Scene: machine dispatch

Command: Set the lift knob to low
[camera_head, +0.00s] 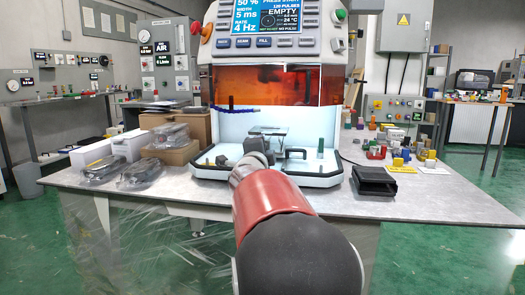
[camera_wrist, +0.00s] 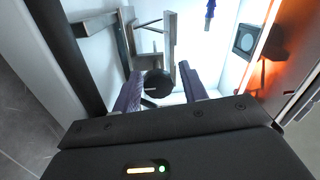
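The lift knob (camera_wrist: 153,82) is round and black with a small pale mark, seen in the wrist view. It sits on the front of a grey metal lift, whose flat top plate (camera_head: 270,130) shows inside the machine in the head view. My gripper (camera_wrist: 160,71) is open, with one purple finger on each side of the knob in the picture. Gaps show beside the knob; I cannot tell how deep the fingers reach around it. In the head view my red and black arm hides the knob and most of the gripper.
The machine's white tray (camera_head: 320,181) has a dark rim around the lift. A black handle (camera_head: 296,153) and a green post (camera_head: 320,147) stand to its right. An orange window (camera_head: 290,88) is above. Wrapped parts (camera_head: 140,174) lie left, a black holder (camera_head: 374,180) right.

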